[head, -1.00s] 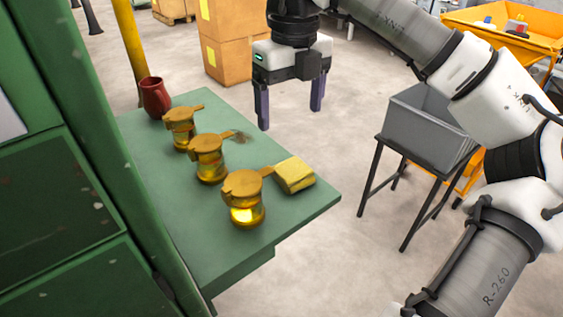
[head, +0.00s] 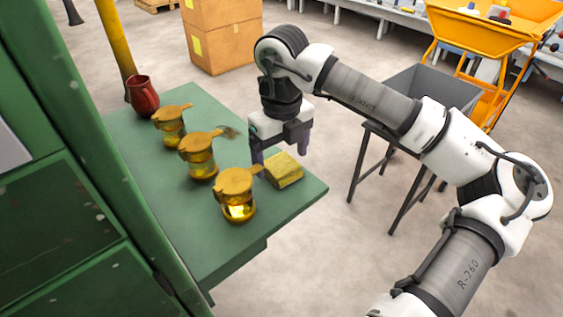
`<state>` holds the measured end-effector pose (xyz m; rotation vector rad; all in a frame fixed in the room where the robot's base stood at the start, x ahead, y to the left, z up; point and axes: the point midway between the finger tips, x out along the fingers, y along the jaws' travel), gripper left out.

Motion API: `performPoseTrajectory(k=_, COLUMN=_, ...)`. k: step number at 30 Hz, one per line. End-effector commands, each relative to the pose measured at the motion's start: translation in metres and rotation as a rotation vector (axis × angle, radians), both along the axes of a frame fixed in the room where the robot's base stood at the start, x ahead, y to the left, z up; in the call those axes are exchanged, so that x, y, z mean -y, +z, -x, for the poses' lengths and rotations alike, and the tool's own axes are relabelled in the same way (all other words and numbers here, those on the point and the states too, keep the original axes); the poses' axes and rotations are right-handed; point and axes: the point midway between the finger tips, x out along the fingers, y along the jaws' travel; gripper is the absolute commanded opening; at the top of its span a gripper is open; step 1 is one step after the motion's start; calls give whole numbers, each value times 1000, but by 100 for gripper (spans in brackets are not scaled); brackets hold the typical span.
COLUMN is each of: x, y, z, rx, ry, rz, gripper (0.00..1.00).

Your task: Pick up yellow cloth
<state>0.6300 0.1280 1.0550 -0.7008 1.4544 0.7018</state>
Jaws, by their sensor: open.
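The yellow cloth (head: 285,172) lies folded in a small block on the green table (head: 195,245), near its right edge. My gripper (head: 280,158) is open and empty. Its fingers point down above and just behind the cloth, one on each side of it in the picture. The left fingertip is close to the lid of the nearest lantern-like jar. I cannot tell how far the fingertips are above the table.
Three brass lidded jars stand in a row left of the cloth: near (head: 236,194), middle (head: 199,157) and far (head: 172,127). A red jug (head: 142,96) stands at the far corner. A grey bin (head: 435,88) is right.

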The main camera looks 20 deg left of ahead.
Motion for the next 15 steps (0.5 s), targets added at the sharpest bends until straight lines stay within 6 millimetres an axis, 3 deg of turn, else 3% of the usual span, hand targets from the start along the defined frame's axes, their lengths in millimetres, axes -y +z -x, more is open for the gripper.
performPoseTrajectory(k=5, x=0, y=-17, z=0, rx=-2, ry=0, rz=1, gripper=85)
performPoseTrajectory(k=12, x=0, y=-19, z=0, rx=-1, ry=0, rz=1, gripper=85)
performPoseTrajectory(k=15, x=0, y=-19, z=0, rx=-1, ry=0, rz=1, gripper=71)
